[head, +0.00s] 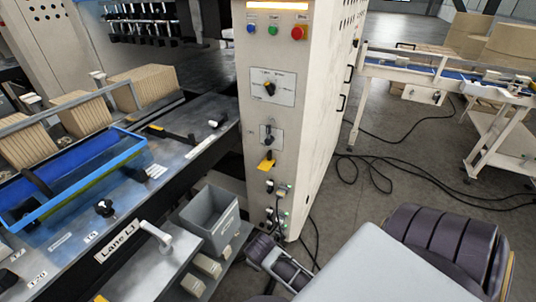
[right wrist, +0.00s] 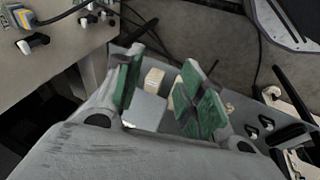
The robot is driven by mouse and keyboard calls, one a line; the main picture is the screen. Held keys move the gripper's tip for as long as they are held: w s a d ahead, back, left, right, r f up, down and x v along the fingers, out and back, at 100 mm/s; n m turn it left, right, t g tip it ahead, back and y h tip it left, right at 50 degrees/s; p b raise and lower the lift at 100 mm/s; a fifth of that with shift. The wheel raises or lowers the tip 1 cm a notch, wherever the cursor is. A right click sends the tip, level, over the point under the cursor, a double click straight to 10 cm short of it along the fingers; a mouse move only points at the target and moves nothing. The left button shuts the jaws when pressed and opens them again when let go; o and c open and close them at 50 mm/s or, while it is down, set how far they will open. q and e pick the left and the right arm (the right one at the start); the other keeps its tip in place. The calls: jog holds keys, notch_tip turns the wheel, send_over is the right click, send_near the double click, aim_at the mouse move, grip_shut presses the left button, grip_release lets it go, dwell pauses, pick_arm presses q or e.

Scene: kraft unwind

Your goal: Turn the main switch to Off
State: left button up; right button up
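The cream control cabinet (head: 262,200) stands in the middle of the head view. Its front carries a black rotary knob on a white plate (head: 269,88). Below it is a second rotary switch (head: 268,134) on a smaller grey plate, its handle looking roughly upright, with a yellow tag (head: 266,166) hanging under it. The labels are too small to read, so I cannot tell which is the main switch. My right gripper (right wrist: 162,88) is open and empty; in the head view it is low, in front of the cabinet's foot, well below both switches. My left gripper is not in view.
Red, green and blue buttons (head: 273,30) sit at the cabinet's top. Plugs and cables (head: 277,190) are low on it. A grey bin (head: 211,222) stands to its left, beside the metal bench (head: 170,160). Black cables (head: 400,170) lie on the floor at right.

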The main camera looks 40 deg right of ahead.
jog(key=w+d+r+n+t+h, duration=0.1)
jog(key=w+d+r+n+h, duration=0.6)
jog(key=w+r, duration=0.6)
jog(key=w+d+r+n+t+h+p, duration=0.1)
jog(key=w+d+r+n+t+h, duration=0.1)
jog(key=w+d+r+n+h, duration=0.5)
jog(key=w+d+r+n, duration=0.4)
jog(key=w+d+r, duration=0.1)
jog(key=w, duration=0.3)
jog(key=shift+d+r+h+p, duration=0.3)
jog(key=shift+d+r+h, duration=0.1)
jog(key=shift+d, duration=0.5)
jog(key=shift+d, duration=0.1)
